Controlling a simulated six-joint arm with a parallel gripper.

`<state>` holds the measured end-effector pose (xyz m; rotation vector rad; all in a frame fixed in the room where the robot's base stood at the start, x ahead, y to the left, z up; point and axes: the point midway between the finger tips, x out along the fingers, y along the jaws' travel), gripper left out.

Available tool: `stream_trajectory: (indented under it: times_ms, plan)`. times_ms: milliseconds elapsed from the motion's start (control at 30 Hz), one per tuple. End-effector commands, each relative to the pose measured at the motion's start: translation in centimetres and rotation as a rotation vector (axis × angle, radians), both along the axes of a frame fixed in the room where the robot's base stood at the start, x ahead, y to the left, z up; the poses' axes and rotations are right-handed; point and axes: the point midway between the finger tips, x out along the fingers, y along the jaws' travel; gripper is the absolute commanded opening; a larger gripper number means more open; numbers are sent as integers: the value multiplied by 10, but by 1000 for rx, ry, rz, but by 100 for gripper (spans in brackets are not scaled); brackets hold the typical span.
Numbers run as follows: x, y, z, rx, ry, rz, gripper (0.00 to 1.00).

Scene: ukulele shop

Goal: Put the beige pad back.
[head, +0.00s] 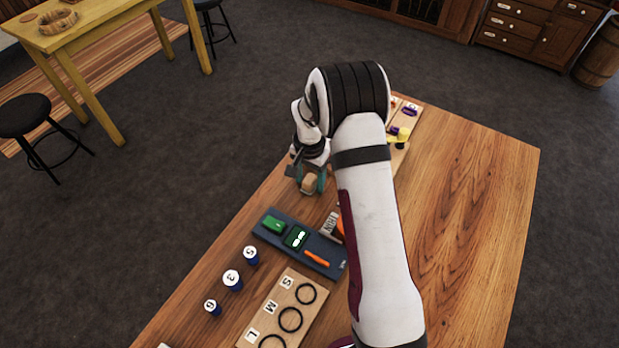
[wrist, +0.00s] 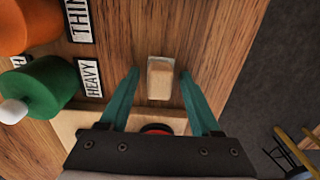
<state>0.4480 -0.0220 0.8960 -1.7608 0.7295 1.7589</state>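The beige pad (wrist: 160,79) is a small block lying on the wooden table (wrist: 225,35), near its edge. It also shows in the head view (head: 309,184), partly behind the gripper. My gripper (wrist: 160,75) points down over it with teal fingers apart. One finger stands on each side of the pad, with a visible gap on both sides in the wrist view. My gripper also shows in the head view (head: 311,180), near the table's left edge.
A green spool (wrist: 48,84) by a HEAVY label and an orange spool (wrist: 28,25) stand nearby. The table's right side is clear.

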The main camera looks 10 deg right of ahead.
Motion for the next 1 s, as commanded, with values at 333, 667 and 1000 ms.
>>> stream_trajectory:
  times_ms: [333, 667, 1000]
  plan:
    - [1, 0, 17, -1, -4, 1, 64]
    - [1, 0, 105, -1, -4, 0, 64]
    - [-14, 3, 141, 7, -3, 15, 64]
